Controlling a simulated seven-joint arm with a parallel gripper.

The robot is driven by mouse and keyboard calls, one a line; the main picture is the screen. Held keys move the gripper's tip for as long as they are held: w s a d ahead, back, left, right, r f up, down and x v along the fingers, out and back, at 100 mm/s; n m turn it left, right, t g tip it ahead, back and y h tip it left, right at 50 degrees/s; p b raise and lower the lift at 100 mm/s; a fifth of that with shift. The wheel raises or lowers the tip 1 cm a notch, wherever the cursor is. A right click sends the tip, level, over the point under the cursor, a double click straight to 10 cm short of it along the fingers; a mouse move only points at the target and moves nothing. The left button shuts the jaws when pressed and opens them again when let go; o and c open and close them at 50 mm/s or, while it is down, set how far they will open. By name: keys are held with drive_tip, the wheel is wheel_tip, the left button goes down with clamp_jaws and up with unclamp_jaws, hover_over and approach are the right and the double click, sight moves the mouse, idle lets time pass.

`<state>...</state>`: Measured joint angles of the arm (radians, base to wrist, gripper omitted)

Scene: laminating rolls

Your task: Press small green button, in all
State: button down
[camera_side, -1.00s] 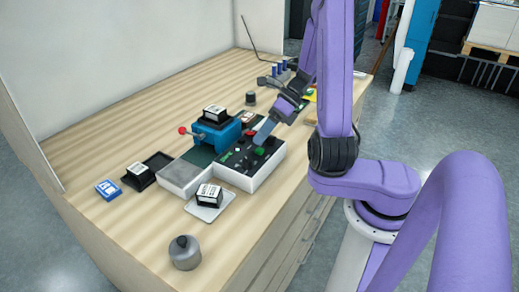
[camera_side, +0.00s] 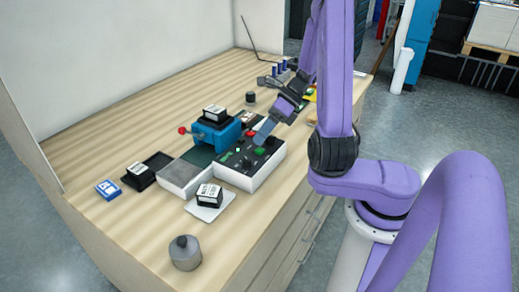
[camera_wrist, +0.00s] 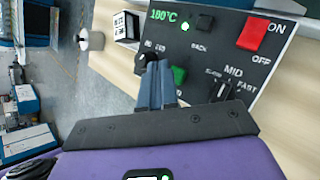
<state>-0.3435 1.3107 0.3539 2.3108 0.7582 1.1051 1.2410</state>
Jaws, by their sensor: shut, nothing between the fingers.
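The control box (camera_side: 252,174) stands on the bench with a dark sloped panel. In the wrist view its panel (camera_wrist: 229,57) bears a small square green button (camera_wrist: 180,75), which shows as a green spot in the side view (camera_side: 259,151). My gripper (camera_wrist: 157,67) is shut and empty. Its fingertips lie just left of the green button in the wrist view, close to a black knob (camera_wrist: 147,60). In the side view my gripper (camera_side: 264,132) is over the panel; contact cannot be told.
A red rocker switch (camera_wrist: 253,34), a black button (camera_wrist: 204,22) and a speed selector knob (camera_wrist: 221,91) share the panel. A blue machine (camera_side: 215,134) stands behind the box. A grey weight (camera_side: 185,253) stands at the front. The bench's left rear is clear.

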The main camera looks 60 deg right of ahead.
drive_tip(key=shift+f, duration=0.1)
idle(0.7)
drive_tip(key=shift+f, duration=0.3)
